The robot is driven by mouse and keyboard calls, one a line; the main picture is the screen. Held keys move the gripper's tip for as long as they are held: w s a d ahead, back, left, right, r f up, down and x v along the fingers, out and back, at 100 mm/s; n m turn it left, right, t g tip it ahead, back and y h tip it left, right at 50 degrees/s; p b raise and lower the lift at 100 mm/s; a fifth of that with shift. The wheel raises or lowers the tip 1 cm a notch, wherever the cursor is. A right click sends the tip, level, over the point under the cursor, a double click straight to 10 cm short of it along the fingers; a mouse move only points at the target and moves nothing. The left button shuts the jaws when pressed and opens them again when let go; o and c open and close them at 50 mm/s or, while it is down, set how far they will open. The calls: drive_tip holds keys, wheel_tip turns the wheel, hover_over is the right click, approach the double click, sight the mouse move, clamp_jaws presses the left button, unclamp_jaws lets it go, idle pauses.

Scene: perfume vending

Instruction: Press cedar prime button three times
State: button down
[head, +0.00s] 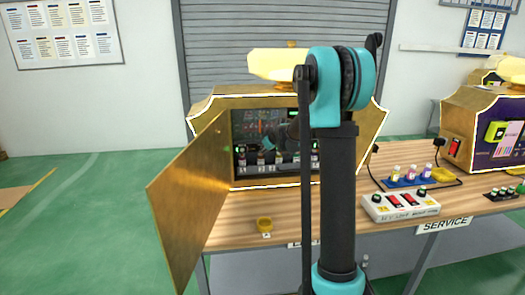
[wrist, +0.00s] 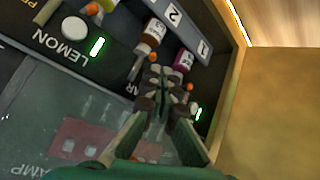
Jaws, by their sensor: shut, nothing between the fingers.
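An open machine cabinet (head: 255,103) stands on the wooden bench, with a dark panel and a row of small bottles inside. In the wrist view my gripper (wrist: 161,76) is shut and empty, its fingertips close over the panel. Beside the fingers a label ending in "AR" (wrist: 133,88) shows, the rest hidden. The cedar prime button is not visible; it may be behind the fingers, and I cannot tell whether they touch it. A round white button (wrist: 75,27) and a lit green light (wrist: 98,46) sit by the LEMON label (wrist: 60,45).
The cabinet's gold door (head: 190,200) hangs open at the left. Small bottles (wrist: 153,32) with orange tips line the panel. The cabinet side wall (wrist: 232,85) is close on the right.

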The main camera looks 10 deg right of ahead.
drive_tip(key=shift+s, duration=0.85)
drive_tip(key=shift+s, duration=0.1)
drive_tip(key=shift+s, duration=2.4)
drive_tip(key=s, duration=0.3)
drive_tip(key=shift+s, duration=0.4)
drive_tip(key=w, duration=0.8)
drive_tip(key=shift+w, duration=0.4)
